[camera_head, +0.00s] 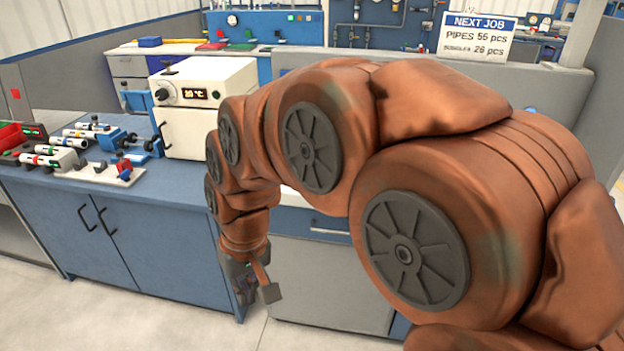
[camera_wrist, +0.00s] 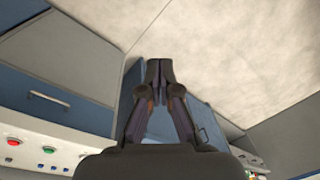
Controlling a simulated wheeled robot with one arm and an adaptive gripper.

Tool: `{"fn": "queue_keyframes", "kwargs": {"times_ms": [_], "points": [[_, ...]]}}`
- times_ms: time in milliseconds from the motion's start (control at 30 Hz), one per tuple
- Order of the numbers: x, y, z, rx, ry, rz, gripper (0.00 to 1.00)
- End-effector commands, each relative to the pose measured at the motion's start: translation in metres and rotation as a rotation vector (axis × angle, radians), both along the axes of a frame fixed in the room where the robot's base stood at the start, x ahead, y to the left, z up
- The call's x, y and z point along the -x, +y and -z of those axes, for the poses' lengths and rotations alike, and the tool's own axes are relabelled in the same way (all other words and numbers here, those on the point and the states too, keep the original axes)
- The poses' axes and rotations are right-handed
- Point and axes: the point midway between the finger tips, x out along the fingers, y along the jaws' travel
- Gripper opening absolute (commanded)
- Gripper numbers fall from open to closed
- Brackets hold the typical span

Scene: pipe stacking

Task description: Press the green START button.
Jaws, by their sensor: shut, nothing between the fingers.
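In the wrist view, a green button (camera_wrist: 48,149) sits on a pale panel (camera_wrist: 65,160) at the lower left. A red button (camera_wrist: 13,142) is to its left on the same panel. No START lettering is readable. In the head view, I cannot make out this panel for certain; my arm covers part of the counter front. My gripper (camera_head: 258,288) hangs low in front of the cabinets, below counter height. In the wrist view, my gripper (camera_wrist: 159,70) has its fingertips together with nothing between them, apart from the green button.
Blue cabinets (camera_head: 75,235) carry a worktop with pipe parts (camera_head: 85,140) at the left. A white oven-like unit (camera_head: 205,100) with a display stands behind my arm. A grey drawer front (camera_head: 330,280) is right of my gripper. The floor (camera_head: 185,325) in front is clear.

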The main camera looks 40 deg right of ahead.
Motion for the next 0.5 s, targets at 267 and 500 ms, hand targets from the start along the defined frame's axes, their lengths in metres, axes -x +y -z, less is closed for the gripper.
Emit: {"fn": "queue_keyframes", "kwargs": {"times_ms": [267, 500], "points": [[-0.131, -0.073, -0.011, -0.072, -0.221, 0.257, 0.0], [-0.215, -0.18, -0.022, -0.095, -0.414, 0.495, 0.0]]}}
